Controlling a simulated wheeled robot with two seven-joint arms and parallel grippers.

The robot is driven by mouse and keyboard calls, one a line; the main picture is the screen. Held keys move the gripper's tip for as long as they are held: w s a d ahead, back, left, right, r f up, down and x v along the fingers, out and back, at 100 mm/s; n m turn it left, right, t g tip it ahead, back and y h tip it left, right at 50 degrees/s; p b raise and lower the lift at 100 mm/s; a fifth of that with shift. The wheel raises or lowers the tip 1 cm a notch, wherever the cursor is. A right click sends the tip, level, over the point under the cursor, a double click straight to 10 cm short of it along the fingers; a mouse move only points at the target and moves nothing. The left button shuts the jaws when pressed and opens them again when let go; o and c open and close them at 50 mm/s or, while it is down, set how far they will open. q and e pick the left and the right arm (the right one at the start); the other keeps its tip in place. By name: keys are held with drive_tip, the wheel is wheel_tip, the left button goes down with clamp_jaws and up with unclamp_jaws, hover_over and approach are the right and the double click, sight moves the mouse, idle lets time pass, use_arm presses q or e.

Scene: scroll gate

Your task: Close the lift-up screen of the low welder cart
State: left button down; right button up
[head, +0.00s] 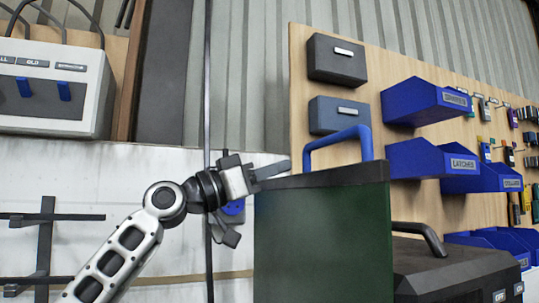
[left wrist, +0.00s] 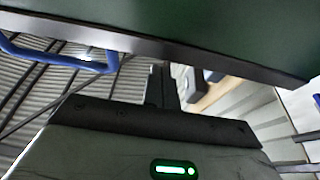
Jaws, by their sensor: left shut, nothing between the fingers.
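The lift-up screen (head: 325,243) is a dark green panel with a black top edge, standing raised in the head view. A blue handle (head: 337,145) rises from its top edge. In the left wrist view the screen (left wrist: 230,28) spans the top, with the blue handle (left wrist: 60,58) at left. My left gripper (head: 284,168) is shut and empty at the screen's upper left corner. Its closed fingers also show in the left wrist view (left wrist: 164,78), close to the black edge; I cannot tell whether they touch. The cart's black body (head: 450,268) shows behind the screen at right. My right gripper is out of view.
A black bar handle (head: 420,236) sits on the cart top. A wooden pegboard (head: 300,80) with blue bins (head: 425,100) and grey boxes (head: 337,60) stands behind. A grey control box (head: 50,88) is at upper left. A thin dark vertical post (head: 207,80) stands behind my arm.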

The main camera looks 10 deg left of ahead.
sight(290, 294)
use_arm(q)
drive_tip(key=shift+d+f, duration=0.1)
drive_tip(key=shift+f, duration=0.1)
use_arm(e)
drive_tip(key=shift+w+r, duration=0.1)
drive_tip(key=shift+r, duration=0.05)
use_arm(q)
wheel_tip(290, 294, down, 22)
drive_tip(key=b, duration=1.4)
drive_tip(key=shift+b, duration=0.35)
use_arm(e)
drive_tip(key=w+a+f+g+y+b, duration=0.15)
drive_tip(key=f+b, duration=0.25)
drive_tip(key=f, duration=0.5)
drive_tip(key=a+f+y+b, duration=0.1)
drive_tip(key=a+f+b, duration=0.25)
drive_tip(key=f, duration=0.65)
use_arm(q)
wheel_tip(290, 294, down, 19)
drive_tip(key=b, duration=0.6)
drive_tip(key=shift+b, duration=0.4)
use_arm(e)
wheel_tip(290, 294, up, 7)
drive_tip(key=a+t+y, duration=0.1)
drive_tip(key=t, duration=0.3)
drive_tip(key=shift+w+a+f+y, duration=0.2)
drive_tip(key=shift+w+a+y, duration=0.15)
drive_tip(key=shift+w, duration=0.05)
